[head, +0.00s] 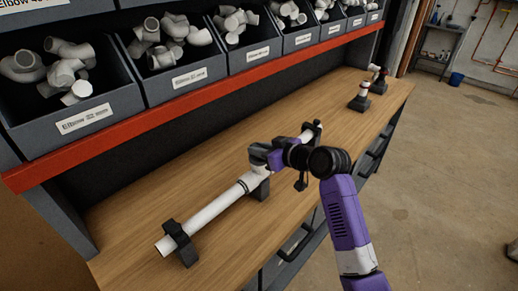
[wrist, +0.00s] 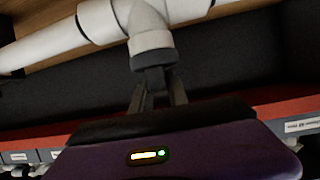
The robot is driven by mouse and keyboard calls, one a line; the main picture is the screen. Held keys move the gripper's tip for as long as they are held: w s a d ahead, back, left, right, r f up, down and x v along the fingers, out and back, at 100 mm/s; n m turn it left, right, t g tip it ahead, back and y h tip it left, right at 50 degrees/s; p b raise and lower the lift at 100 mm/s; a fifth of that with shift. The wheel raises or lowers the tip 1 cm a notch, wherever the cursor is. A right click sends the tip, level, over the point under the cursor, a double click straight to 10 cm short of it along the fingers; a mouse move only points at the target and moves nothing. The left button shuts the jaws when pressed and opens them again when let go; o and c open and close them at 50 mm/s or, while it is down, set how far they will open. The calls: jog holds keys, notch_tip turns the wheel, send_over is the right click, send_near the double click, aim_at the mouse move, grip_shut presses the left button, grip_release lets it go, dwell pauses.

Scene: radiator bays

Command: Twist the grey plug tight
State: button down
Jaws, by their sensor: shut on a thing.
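A white pipe (head: 212,212) lies along the workbench in dark clamp blocks. A white tee fitting (head: 257,179) sits in its middle, and the tee (wrist: 150,14) also shows at the top of the wrist view. The grey plug (wrist: 154,57) is at the end of the tee's side branch, below a lighter grey collar (wrist: 152,41). My gripper (wrist: 157,80) is shut on the plug, one dark finger on each side. In the head view my gripper (head: 262,153) is just above the tee and hides the plug. Its thread depth cannot be seen.
Blue-grey bins (head: 75,105) of white fittings stand behind the bench on a shelf with a red front edge (head: 195,100). Dark clamp blocks (head: 181,243) hold the pipe. Two small stands (head: 360,101) are at the far end. The bench (head: 125,226) is clear in front.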

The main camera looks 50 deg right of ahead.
jog(key=shift+a+m+h+p, duration=0.1)
jog(key=shift+m+h+p, duration=0.2)
jog(key=shift+h, duration=0.1)
jog(key=m+h+p, duration=0.1)
jog(key=m+h, duration=0.1)
jog(key=h, duration=0.1)
jog(key=shift+a+r+m+g+p, duration=0.1)
jog(key=shift+m+g+p, duration=0.2)
jog(key=shift+g+p, duration=0.1)
jog(key=m+g+h, duration=0.1)
jog(key=m+h, duration=0.1)
jog(key=m+h+b, duration=0.1)
jog(key=h, duration=0.1)
jog(key=shift+w+f+m+g, duration=0.1)
jog(key=shift+f+m+g, duration=0.1)
jog(key=shift+m+g, duration=0.2)
jog(key=m+g+h+b, duration=0.4)
jog(key=m+b, duration=0.1)
jog(key=shift+f+g, duration=0.15)
jog(key=shift+g, duration=0.25)
jog(key=m+g+h+b, duration=0.1)
jog(key=m+g+b, duration=0.2)
jog(key=shift+m+g+b, duration=0.3)
jog(key=shift+b, duration=0.1)
jog(key=shift+m+g+b, duration=0.9)
jog(key=shift+g, duration=0.2)
